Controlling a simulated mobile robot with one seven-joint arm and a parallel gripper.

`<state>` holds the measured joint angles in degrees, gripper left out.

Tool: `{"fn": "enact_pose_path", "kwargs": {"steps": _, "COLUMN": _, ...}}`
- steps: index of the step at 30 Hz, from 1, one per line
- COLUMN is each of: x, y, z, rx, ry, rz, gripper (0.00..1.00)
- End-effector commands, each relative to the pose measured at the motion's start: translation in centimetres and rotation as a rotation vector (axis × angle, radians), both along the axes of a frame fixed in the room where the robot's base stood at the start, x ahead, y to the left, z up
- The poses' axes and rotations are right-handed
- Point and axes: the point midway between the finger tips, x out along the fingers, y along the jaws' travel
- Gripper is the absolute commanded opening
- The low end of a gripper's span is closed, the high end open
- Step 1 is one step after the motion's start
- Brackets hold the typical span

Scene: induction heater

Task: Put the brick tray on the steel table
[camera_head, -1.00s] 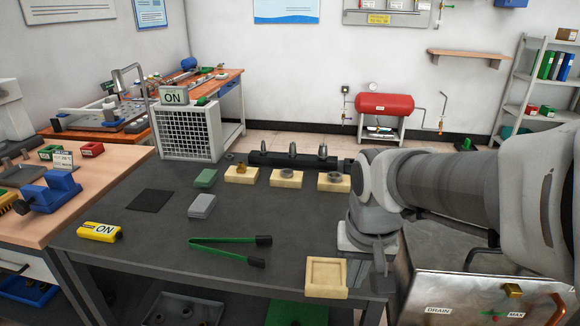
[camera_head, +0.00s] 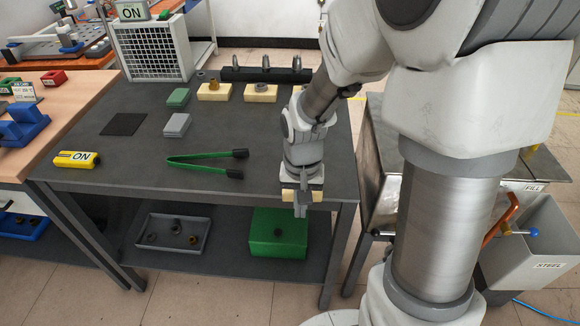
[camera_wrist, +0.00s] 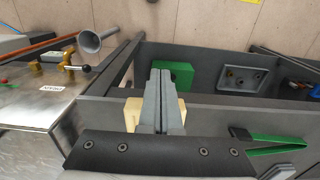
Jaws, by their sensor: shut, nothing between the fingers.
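A cream brick tray (camera_head: 288,195) is at the front right edge of the dark grey steel table (camera_head: 110,165), mostly hidden behind my gripper. Its cream sides also show left and right of my fingers in the wrist view (camera_wrist: 133,112). My gripper (camera_head: 301,207) is shut and empty, with its fingers pointing down in front of the tray. I cannot tell whether the fingers touch it.
Green-handled tongs (camera_head: 207,163) lie left of my gripper. Cream bricks with small parts (camera_head: 214,92) stand farther back, near a grey block (camera_head: 177,125). A green box (camera_head: 278,237) sits on the lower shelf.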

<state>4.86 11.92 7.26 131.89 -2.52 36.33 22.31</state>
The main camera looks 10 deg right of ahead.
Motion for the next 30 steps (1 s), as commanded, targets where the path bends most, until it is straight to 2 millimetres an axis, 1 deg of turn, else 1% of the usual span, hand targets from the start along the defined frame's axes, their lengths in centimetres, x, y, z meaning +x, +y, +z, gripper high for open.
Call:
{"fn": "enact_pose_path", "kwargs": {"steps": 1, "x": -0.1, "y": 0.0, "z": -1.4, "rx": 0.001, "ry": 0.005, "rz": 0.001, "gripper": 0.00}}
{"fn": "enact_pose_path", "kwargs": {"steps": 2, "x": 0.2, "y": -0.1, "z": -1.5, "rx": 0.001, "ry": 0.002, "rz": 0.000, "gripper": 0.00}}
{"fn": "enact_pose_path", "kwargs": {"steps": 3, "x": 1.1, "y": -0.4, "z": -1.1, "rx": 0.001, "ry": -0.001, "rz": -0.002, "gripper": 0.00}}
{"fn": "enact_pose_path", "kwargs": {"steps": 4, "x": 1.6, "y": -0.5, "z": -1.1, "rx": 0.001, "ry": -0.001, "rz": -0.002, "gripper": 0.00}}
{"fn": "enact_pose_path", "kwargs": {"steps": 9, "x": 3.2, "y": -1.0, "z": -1.1, "rx": 0.000, "ry": 0.000, "rz": 0.001, "gripper": 0.00}}
{"fn": "enact_pose_path", "kwargs": {"steps": 13, "x": 3.7, "y": -1.2, "z": -1.0, "rx": 0.000, "ry": -0.001, "rz": 0.001, "gripper": 0.00}}
{"fn": "enact_pose_path", "kwargs": {"steps": 24, "x": 4.0, "y": -1.3, "z": -1.0, "rx": 0.000, "ry": 0.000, "rz": 0.001, "gripper": 0.00}}
{"fn": "enact_pose_path", "kwargs": {"steps": 26, "x": 4.5, "y": -1.4, "z": -0.9, "rx": 0.001, "ry": 0.000, "rz": 0.001, "gripper": 0.00}}
{"fn": "enact_pose_path", "kwargs": {"steps": 30, "x": 6.4, "y": -2.1, "z": -0.9, "rx": 0.000, "ry": 0.000, "rz": -0.001, "gripper": 0.00}}
